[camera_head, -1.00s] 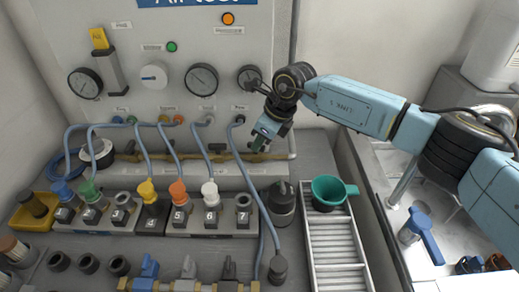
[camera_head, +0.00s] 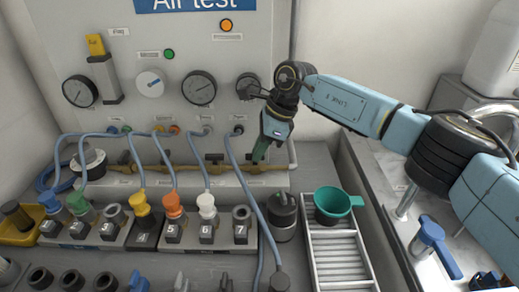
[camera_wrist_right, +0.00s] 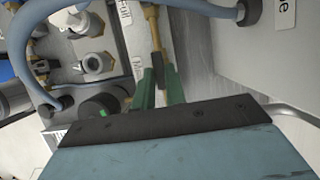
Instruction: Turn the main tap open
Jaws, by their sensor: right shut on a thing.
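The main tap sits near the right end of the brass pipe (camera_head: 180,168) along the back of the bench. In the head view my right gripper (camera_head: 259,156) points down at that end of the pipe and hides most of the tap. In the right wrist view the two green fingers of my right gripper (camera_wrist_right: 160,80) stand on either side of the tap's dark handle (camera_wrist_right: 157,70), shut on it. A brass pipe part (camera_wrist_right: 152,25) runs on beyond the handle. The handle's exact angle is hard to tell. My left gripper is not in view.
A hose (camera_head: 237,170) hangs just left of my right gripper. A dark round fitting (camera_head: 283,215) and a green cup (camera_head: 333,201) over a ribbed tray (camera_head: 338,250) stand in front. Numbered blocks with coloured connectors fill the bench to the left. Gauges line the panel behind.

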